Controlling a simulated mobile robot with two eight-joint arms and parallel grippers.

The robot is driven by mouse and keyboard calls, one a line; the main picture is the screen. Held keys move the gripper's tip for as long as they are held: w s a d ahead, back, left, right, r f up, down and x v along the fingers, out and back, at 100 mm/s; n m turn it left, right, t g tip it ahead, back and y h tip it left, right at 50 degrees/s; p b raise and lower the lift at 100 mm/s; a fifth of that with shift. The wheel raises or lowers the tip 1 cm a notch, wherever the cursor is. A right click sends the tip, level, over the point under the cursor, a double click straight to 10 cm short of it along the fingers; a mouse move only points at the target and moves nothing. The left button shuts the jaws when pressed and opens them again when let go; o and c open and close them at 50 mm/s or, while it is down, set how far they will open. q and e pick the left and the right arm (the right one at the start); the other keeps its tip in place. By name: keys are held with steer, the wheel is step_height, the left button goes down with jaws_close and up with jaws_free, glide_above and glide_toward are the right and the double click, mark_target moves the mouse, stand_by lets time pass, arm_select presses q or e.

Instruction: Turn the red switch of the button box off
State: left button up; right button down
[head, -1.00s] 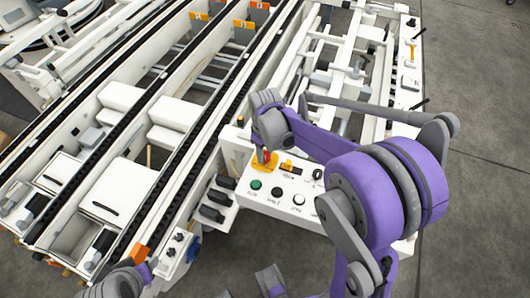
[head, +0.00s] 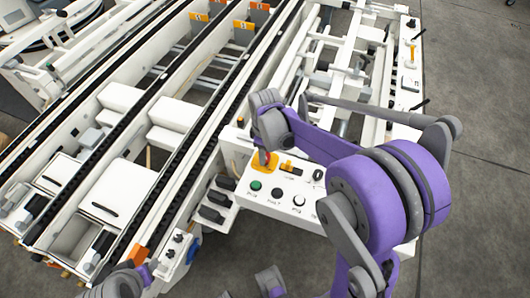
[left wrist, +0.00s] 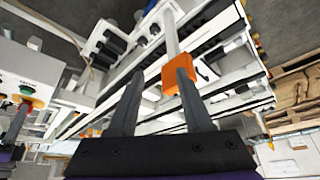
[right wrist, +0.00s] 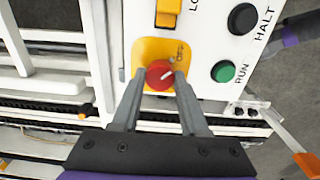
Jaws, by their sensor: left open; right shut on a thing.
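The white button box (head: 240,199) is in the middle of the head view. Its red switch (right wrist: 159,73) is a round knob on a yellow plate (head: 262,168), with an OFF label beside it in the right wrist view. The knob's pale mark slants toward the label's side. My right gripper (right wrist: 156,82) is shut on the red switch, one fingertip on each side. In the head view the right gripper (head: 263,158) largely hides the knob. My left gripper (left wrist: 157,80) is open and empty, away from the box.
Green RUN button (right wrist: 223,71) and black HALT button (right wrist: 242,18) sit close to the switch, with a yellow-orange switch (right wrist: 168,12) nearby. Conveyor rails (head: 175,130) fill the left. An orange block (left wrist: 180,74) shows behind the left fingers. Grey floor (head: 470,150) is clear at right.

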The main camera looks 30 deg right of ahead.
steer(key=shift+c, duration=2.1)
jaws_free()
step_height(320, 180, up, 11)
steer(key=p, duration=0.1)
steer(key=s+a+m+t+p, duration=0.2)
steer(key=s+a+m, duration=0.1)
steer(key=s, duration=0.4)
steer(key=s+a+r+m+t+p, duration=0.1)
steer(key=s+a+m+t+p, duration=0.2)
steer(key=s+m, duration=0.2)
steer(key=s, duration=0.3)
steer(key=shift+s+a, duration=0.2)
steer(key=shift+s, duration=0.1)
